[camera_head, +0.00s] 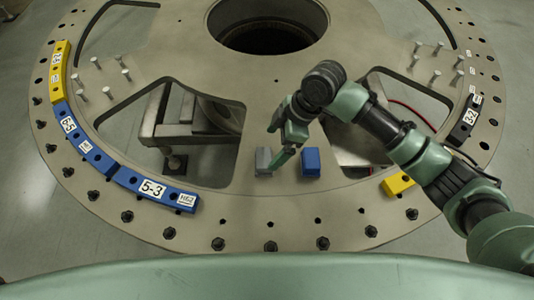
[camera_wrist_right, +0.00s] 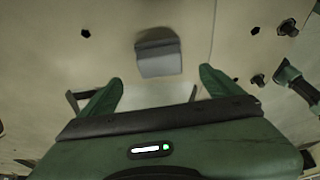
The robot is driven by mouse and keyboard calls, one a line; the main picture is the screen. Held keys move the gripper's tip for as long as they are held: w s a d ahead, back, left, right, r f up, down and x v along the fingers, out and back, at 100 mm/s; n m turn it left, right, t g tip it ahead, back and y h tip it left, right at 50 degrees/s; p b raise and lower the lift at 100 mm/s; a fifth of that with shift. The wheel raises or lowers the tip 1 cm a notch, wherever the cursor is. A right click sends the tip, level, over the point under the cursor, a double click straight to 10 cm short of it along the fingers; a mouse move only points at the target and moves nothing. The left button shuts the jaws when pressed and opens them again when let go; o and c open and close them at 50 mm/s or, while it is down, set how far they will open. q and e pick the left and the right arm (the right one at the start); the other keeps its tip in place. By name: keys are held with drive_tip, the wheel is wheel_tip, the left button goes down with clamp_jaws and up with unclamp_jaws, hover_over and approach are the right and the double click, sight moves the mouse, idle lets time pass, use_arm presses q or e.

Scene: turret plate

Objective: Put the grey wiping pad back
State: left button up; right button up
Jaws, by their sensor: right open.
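The grey wiping pad (camera_head: 263,161) lies on the metal turret plate (camera_head: 215,222), on the near part between the two cut-outs, just left of a blue block (camera_head: 311,162). My right gripper (camera_head: 279,143) is open and empty, close to the pad on its upper right in the head view. In the right wrist view the pad (camera_wrist_right: 160,58) shows beyond the two spread green fingertips (camera_wrist_right: 160,82), roughly centred between them and apart from them. My left gripper is not in view.
Blue segments (camera_head: 155,189) and a yellow one (camera_head: 57,72) line the plate's left rim. A yellow piece (camera_head: 397,183) and a black segment (camera_head: 466,119) are on the right. Bolts run along the near rim; upright pins (camera_head: 437,48) stand at the right.

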drive_tip(key=shift+v, duration=2.2)
drive_tip(key=shift+f, duration=0.1)
